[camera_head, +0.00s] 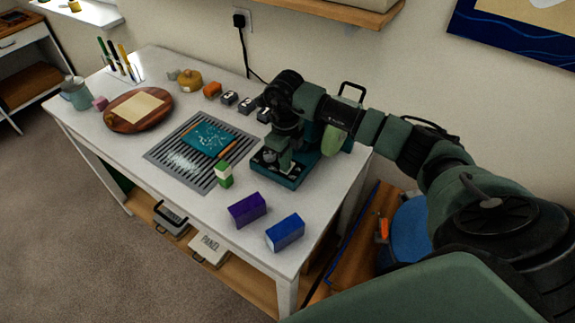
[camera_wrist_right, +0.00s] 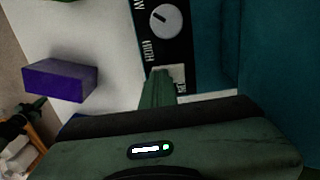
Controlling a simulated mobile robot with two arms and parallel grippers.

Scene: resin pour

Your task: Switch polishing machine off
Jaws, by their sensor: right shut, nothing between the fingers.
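The polishing machine (camera_head: 290,182) is a teal unit on the right part of the white table, partly hidden behind my right arm. In the right wrist view its black front panel (camera_wrist_right: 183,48) carries a round grey knob (camera_wrist_right: 167,20) and lettering cut off or turned sideways. Below the knob is a small pale switch plate (camera_wrist_right: 179,73). My right gripper (camera_head: 285,163) is over the panel; in the wrist view its closed green fingertips (camera_wrist_right: 160,74) overlap the plate. The fingers are shut and empty. I cannot tell whether they touch the switch or its position. My left gripper is not in view.
A purple block (camera_head: 247,210) and a blue block (camera_head: 285,233) stand near the table's front edge. A green-and-white block (camera_head: 224,176) and a grate with a teal panel (camera_head: 200,138) are left of the machine. A round wooden board (camera_head: 124,120) lies farther left.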

